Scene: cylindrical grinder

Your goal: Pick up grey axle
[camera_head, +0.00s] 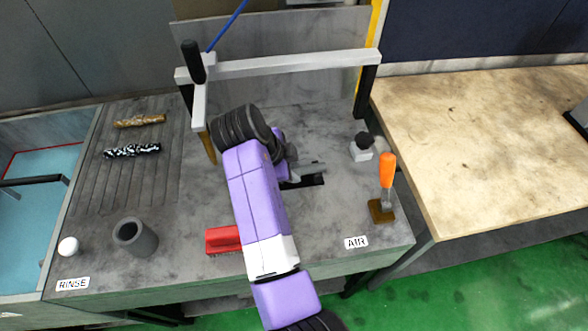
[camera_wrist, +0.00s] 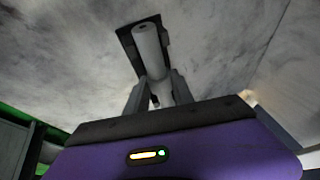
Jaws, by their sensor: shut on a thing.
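The grey axle is a light grey cylinder (camera_wrist: 149,50) between the two fingers of my gripper (camera_wrist: 156,92) in the wrist view. The fingers are shut on its near part, and its far end points away from my gripper over a dark rectangular plate or slot (camera_wrist: 127,43) in the bench. In the head view the axle (camera_head: 312,168) sticks out to the right of my gripper, just over the same black patch (camera_head: 310,181). I cannot tell whether the axle touches it. My wrist and purple arm hide part of the gripper.
A light metal frame (camera_head: 290,64) spans the bench behind my arm. An orange-handled tool (camera_head: 387,172) and a small black-topped block (camera_head: 361,148) stand to the right. A red block (camera_head: 222,239), grey cup (camera_head: 135,237) and two patterned rods (camera_head: 132,151) lie left.

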